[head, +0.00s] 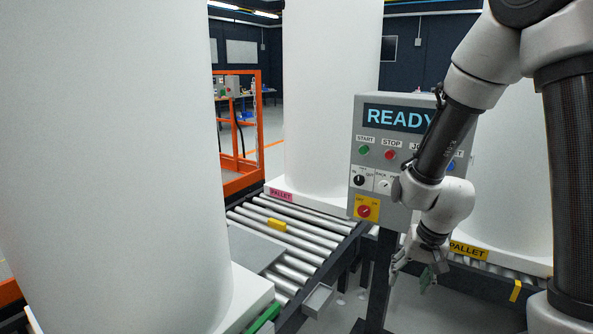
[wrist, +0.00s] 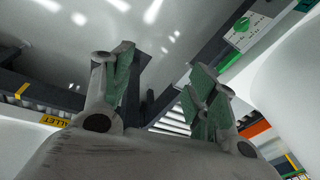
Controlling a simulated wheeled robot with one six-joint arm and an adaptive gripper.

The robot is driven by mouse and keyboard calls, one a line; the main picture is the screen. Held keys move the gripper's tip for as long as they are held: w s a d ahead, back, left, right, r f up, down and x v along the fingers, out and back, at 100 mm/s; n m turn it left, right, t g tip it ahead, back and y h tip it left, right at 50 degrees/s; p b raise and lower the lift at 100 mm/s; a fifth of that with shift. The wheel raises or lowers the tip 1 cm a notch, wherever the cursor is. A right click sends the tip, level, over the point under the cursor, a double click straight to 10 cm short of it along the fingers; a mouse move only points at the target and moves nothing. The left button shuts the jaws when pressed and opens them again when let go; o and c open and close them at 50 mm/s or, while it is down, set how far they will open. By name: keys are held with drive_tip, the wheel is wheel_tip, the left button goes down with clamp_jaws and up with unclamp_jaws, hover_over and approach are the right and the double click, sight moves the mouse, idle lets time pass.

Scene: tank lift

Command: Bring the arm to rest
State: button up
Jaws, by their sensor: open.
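My arm comes in from the upper right of the head view, bent, with its forearm crossing in front of the right part of the control panel. My gripper (head: 426,274) hangs low beside the panel's post, pointing downward. In the wrist view my gripper (wrist: 160,85) shows two fingers with green pads, spread apart. Nothing is between the fingers. In the head view the fingers are small and partly hidden by the wrist.
The grey control panel (head: 360,128) reads READY and stands close to my forearm. Large white tanks (head: 110,150) stand left, middle and right. An orange frame (head: 258,120) is further back. Grey floor lies below my gripper.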

drive_tip(key=s+d+r+n+t, duration=0.1)
drive_tip(key=s+d+r, duration=0.2)
drive_tip(key=s+r, duration=0.2)
drive_tip(key=s+d+r+n, duration=0.1)
drive_tip(key=s+d+r, duration=0.2)
drive_tip(key=r, duration=0.7)
drive_tip(key=s+d+r+n+t+h, duration=0.1)
drive_tip(key=s+d+r, duration=0.1)
drive_tip(key=s+r, duration=0.6)
drive_tip(key=shift+d+r+t, duration=0.25)
drive_tip(key=shift+d+t, duration=0.05)
drive_tip(key=shift+d, duration=0.1)
